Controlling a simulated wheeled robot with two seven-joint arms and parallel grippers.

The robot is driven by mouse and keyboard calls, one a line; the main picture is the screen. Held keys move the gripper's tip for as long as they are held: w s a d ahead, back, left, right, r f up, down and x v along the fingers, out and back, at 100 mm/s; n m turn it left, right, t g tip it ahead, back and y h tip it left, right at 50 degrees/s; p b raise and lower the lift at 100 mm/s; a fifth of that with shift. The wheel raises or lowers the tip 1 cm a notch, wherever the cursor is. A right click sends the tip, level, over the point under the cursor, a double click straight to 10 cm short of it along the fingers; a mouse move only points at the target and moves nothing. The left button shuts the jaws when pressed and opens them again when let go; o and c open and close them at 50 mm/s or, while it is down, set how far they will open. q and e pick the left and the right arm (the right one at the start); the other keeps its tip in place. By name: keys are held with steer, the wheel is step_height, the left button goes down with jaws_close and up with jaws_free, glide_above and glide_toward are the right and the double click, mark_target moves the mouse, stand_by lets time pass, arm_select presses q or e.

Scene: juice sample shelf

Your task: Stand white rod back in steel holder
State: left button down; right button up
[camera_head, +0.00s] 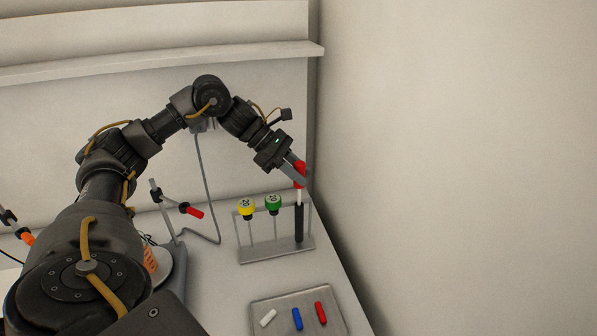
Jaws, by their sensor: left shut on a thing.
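My left gripper (297,172) is shut on the red upper part of an upright rod. Below the red part the rod shows a short white length (299,196), then a long black lower part (299,224). The steel holder (278,255) is a low metal frame on the bench. The rod lines up with the holder's right end, and its black part reaches down close to the base. I cannot tell whether the tip touches it. A yellow-topped piece (246,206) and a green-topped piece (273,203) stand in the holder to the left. My right gripper is not in view.
A metal tray (275,305) with white, blue and red small pieces lies in front of the holder. A stand arm with a red-ended part (193,211) is at left. A wall rises close on the right. A shelf (150,63) runs above.

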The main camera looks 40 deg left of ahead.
arm_select(q)
steer(key=shift+f+b, duration=0.6)
steer(key=shift+f, duration=0.2)
steer(key=c, duration=1.1)
jaws_free()
steer(key=shift+o, duration=0.2)
steer(key=shift+a+r+b, duration=0.15)
steer(key=shift+a+b, duration=0.05)
steer(key=shift+b, duration=0.15)
steer(key=s+a+b, duration=0.1)
steer(key=s+a, duration=0.4)
steer(key=a, duration=0.6)
steer(key=shift+s+a+r, duration=0.15)
steer(key=shift+s+r, duration=0.1)
steer(key=shift+r, duration=0.05)
